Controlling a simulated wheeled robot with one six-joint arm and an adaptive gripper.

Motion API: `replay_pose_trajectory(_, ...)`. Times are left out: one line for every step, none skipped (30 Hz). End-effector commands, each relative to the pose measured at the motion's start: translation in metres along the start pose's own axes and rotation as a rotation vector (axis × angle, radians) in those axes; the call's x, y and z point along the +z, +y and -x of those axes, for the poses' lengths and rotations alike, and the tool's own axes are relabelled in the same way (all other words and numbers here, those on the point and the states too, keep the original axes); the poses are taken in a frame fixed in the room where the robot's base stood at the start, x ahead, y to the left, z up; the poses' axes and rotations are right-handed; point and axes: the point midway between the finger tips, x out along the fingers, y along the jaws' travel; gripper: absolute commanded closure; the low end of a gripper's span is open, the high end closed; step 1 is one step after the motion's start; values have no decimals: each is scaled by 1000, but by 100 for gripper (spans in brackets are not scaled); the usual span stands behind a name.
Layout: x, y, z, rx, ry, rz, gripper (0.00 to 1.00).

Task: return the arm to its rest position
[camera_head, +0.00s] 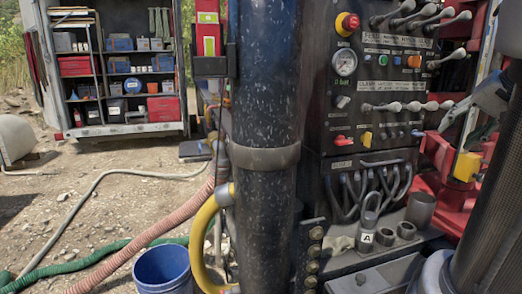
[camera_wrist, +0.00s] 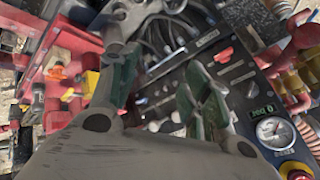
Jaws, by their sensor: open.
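My gripper (camera_head: 468,125) is at the right side of the head view, in front of the right edge of the black control panel (camera_head: 345,112). It also shows in the wrist view (camera_wrist: 165,88), with its two green-padded fingers spread apart. Nothing is between the fingers; the panel with its levers and knobs shows behind them. The gripper appears apart from the panel, though the exact gap cannot be told. Part of my arm fills the right edge of the head view.
A dark vertical pipe (camera_head: 264,190) stands left of the panel. A shelf with a sample jar marked A (camera_head: 366,238) and metal cups is below it. Hoses (camera_head: 150,228) and a blue bucket (camera_head: 163,271) lie left. Red machinery (camera_head: 440,160) is close to the gripper.

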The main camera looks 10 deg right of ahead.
Motion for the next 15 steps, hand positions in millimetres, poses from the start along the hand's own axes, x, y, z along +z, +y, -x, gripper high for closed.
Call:
replay_pose_trajectory(42,0,-11,59,-81,50,52)
replay_pose_trajectory(63,4,-16,97,-119,81,52)
replay_pose_trajectory(87,8,-20,142,-160,131,52)
replay_pose_trajectory(103,10,-23,170,-187,176,52)
replay_pose_trajectory(118,13,-25,195,-211,224,52)
replay_pose_trajectory(136,16,-28,221,-237,295,52)
replay_pose_trajectory(148,17,-29,234,-253,352,52)
replay_pose_trajectory(158,17,-31,242,-267,413,52)
replay_pose_trajectory(171,17,-33,246,-283,496,52)
replay_pose_trajectory(179,16,-35,243,-292,553,52)
replay_pose_trajectory(187,14,-36,234,-301,602,52)
replay_pose_trajectory(196,9,-38,218,-308,658,52)
replay_pose_trajectory(202,5,-38,200,-311,690,52)
replay_pose_trajectory(206,-1,-39,182,-311,718,52)
replay_pose_trajectory(209,-8,-38,158,-307,753,52)
